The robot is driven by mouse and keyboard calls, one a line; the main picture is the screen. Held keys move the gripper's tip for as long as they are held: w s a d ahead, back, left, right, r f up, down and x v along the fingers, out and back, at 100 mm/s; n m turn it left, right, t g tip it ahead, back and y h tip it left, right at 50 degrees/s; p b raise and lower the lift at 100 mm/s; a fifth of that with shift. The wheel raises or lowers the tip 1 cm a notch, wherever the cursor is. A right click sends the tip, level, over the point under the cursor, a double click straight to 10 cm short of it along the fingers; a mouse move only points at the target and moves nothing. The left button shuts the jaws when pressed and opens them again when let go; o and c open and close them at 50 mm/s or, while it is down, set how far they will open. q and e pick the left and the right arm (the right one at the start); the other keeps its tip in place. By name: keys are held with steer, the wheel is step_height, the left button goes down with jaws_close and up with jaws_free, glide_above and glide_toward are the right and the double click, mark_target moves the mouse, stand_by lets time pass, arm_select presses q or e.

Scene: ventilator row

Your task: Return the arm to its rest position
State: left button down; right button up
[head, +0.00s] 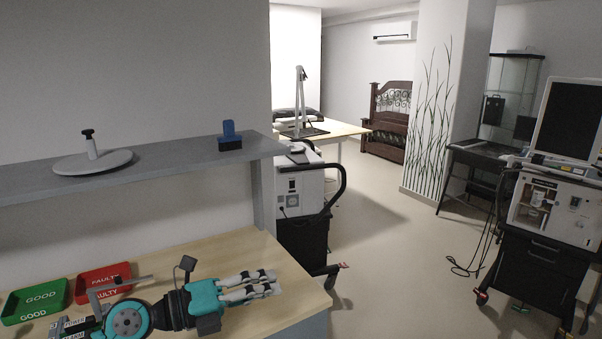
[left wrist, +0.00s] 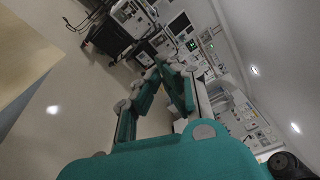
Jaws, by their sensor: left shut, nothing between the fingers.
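My left gripper (head: 273,283), teal with grey fingers, reaches rightward over the right part of the light wooden table (head: 236,251) in the head view. Its fingers point toward the table's right edge. It is shut with nothing between the fingers. In the left wrist view the same gripper (left wrist: 160,72) shows its teal and grey fingers against the room and the machines beyond. My right gripper is in neither view.
A green GOOD tray (head: 36,297) and a red FAULTY tray (head: 103,279) lie at the table's left. A grey shelf (head: 180,160) above holds a round disc (head: 70,165) and a blue block (head: 229,132). A wheeled ventilator (head: 300,187) stands beyond the table. Open floor lies right.

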arm_select(q)
steer(key=a+n+t+y, duration=1)
steer(key=n+t, duration=0.4)
steer(key=n, duration=0.8)
steer(key=s+a+f+n+g+y, duration=0.3)
steer(key=a+f+n+g+y, duration=0.15)
steer(key=f, duration=0.35)
steer(key=s+a+f+n+g+y, duration=0.3)
steer(key=f+n, duration=0.2)
steer(key=f, duration=0.3)
steer(key=s+d+f+n+g+h, duration=0.1)
steer(key=s+d+f+g, duration=0.1)
steer(key=s+f+g, duration=0.65)
steer(key=s+d+f+n+g+h, duration=0.15)
steer(key=s+f, duration=0.35)
steer(key=s, duration=0.8)
steer(key=s+f+m+g, duration=0.1)
steer(key=s+f+g, duration=0.15)
steer(key=f, duration=2.65)
steer(key=s+a+f, duration=0.3)
steer(key=s+f, duration=1)
steer(key=s, duration=0.3)
steer(key=shift+f+g+y, duration=0.35)
steer(key=shift+g+y, duration=0.05)
